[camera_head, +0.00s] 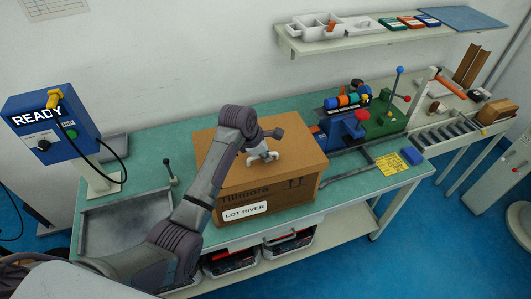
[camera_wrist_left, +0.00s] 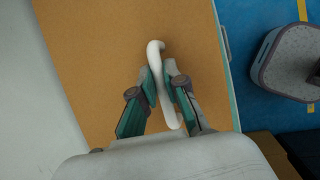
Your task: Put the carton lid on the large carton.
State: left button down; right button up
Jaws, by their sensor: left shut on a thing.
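The large carton (camera_head: 300,195) is a brown box marked "Tilimora" with a "LOT RIVER" label. It stands on the green bench top. The flat brown carton lid (camera_head: 295,157) lies over the carton's top, roughly lined up with its sides; I cannot tell whether it is fully seated. My left gripper (camera_head: 262,155) is over the lid's middle. In the left wrist view my left gripper (camera_wrist_left: 162,88) is shut on the lid's white handle (camera_wrist_left: 155,58), with the lid's bare surface (camera_wrist_left: 100,50) around it. My right gripper is not in view.
A blue "READY" box (camera_head: 45,125) stands on a post at the left, near a grey tray (camera_head: 115,222). A blue and green fixture (camera_head: 350,120) stands right of the carton. A shelf (camera_head: 350,40) with bins hangs behind. Grey bins (camera_head: 290,248) sit under the bench.

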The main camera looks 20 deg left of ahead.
pick_arm(q)
jog(key=shift+f, duration=0.3)
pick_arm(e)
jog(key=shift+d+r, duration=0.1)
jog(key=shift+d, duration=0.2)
pick_arm(q)
jog(key=c, duration=1.1)
grip_release()
jog(key=shift+c, duration=0.2)
